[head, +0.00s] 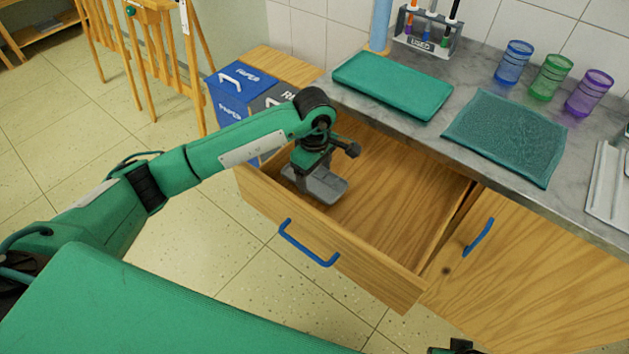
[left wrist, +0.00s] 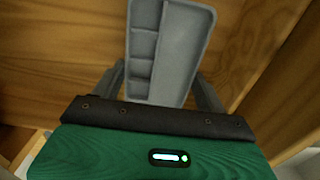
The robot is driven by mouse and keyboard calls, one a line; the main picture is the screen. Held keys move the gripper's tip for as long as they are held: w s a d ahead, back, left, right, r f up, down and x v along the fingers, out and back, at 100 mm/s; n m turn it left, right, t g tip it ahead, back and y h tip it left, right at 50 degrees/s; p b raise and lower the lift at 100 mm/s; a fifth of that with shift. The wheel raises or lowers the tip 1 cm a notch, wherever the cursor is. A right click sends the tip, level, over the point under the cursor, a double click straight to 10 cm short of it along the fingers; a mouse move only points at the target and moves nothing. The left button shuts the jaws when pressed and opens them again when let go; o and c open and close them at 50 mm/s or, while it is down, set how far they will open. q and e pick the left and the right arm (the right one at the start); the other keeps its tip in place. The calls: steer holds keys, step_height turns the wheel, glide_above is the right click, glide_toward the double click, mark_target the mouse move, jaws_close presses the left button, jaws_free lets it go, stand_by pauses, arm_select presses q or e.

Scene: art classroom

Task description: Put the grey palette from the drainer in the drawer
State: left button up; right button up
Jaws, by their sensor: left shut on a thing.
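The grey palette (head: 327,187) is inside the open wooden drawer (head: 345,250), near its left end. My left gripper (head: 303,172) reaches down into the drawer and is shut on the palette. In the left wrist view the palette (left wrist: 182,45) shows its small compartments on the left and a long well on the right, between the two grey fingers. I cannot tell whether the palette touches the drawer floor. A pale ridged tray (head: 610,185), perhaps the drainer, is cut off by the right edge. My right gripper's fingers do not show.
The grey counter (head: 455,130) above the drawer holds a teal case (head: 392,83), a dark teal mat (head: 506,136), three coloured glasses (head: 551,76) and a tool rack (head: 428,28). Blue and grey bins (head: 236,95) and wooden easels (head: 140,40) stand at left. The drawer's right part is empty.

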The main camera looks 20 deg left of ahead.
mark_target(314, 180)
arm_select(q)
step_height(314, 180, down, 3)
steer(key=shift+r, duration=0.1)
steer(key=shift+f, duration=0.35)
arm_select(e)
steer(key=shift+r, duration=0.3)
arm_select(q)
steer(key=shift+f, duration=0.1)
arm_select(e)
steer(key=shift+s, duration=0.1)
arm_select(q)
steer(key=o, duration=1)
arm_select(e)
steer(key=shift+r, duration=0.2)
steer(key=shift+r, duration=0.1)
